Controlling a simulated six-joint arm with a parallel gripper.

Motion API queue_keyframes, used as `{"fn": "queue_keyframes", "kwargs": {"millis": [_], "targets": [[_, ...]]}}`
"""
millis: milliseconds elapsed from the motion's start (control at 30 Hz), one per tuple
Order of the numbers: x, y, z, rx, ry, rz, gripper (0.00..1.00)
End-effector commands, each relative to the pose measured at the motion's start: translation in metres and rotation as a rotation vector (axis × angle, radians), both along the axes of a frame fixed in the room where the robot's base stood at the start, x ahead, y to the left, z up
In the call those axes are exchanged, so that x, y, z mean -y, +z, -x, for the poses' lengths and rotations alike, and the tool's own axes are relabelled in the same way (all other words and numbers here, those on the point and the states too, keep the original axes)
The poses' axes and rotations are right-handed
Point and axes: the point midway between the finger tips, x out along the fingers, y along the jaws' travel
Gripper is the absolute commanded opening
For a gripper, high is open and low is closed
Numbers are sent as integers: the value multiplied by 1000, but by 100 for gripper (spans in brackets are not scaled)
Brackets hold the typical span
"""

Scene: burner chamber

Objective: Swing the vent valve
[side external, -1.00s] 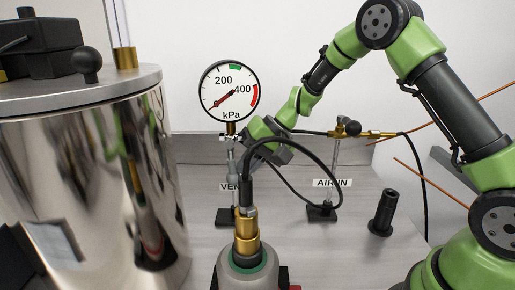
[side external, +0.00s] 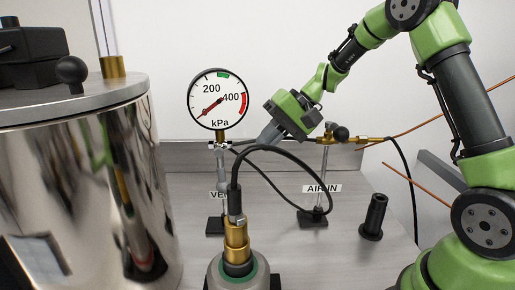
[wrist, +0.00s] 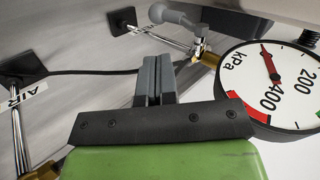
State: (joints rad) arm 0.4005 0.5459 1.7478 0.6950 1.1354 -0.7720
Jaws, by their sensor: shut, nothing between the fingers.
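The vent valve (side external: 220,147) sits below the gauge on top of a thin stand whose label, partly hidden by the black hose, reads "VE". In the wrist view, a grey lever with a rounded end (wrist: 180,16) sticks out beside the metal fitting (wrist: 200,47) on that stand. My gripper (side external: 268,136) is shut and empty, to the right of the valve and apart from it in the side view. In the wrist view its grey fingers (wrist: 154,68) lie side by side, below and left of the lever. I cannot tell how far the lever is turned.
The pressure gauge (side external: 217,99) stands directly above the valve, close to my gripper. The AIR IN stand (side external: 323,170) with its black-knobbed valve is to the right. A black hose (side external: 290,160) loops in front. A polished chamber (side external: 80,190) fills the left. A black cylinder (side external: 374,217) stands at right.

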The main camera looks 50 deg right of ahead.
Motion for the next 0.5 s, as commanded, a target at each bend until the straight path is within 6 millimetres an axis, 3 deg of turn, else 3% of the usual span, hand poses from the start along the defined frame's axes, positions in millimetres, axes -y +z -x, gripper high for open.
{"fn": "queue_keyframes", "kwargs": {"millis": [300, 500], "targets": [[-35, -42, -22, -4, 4, 0, 0], [-49, -59, -32, -2, 2, 1, 0]]}}
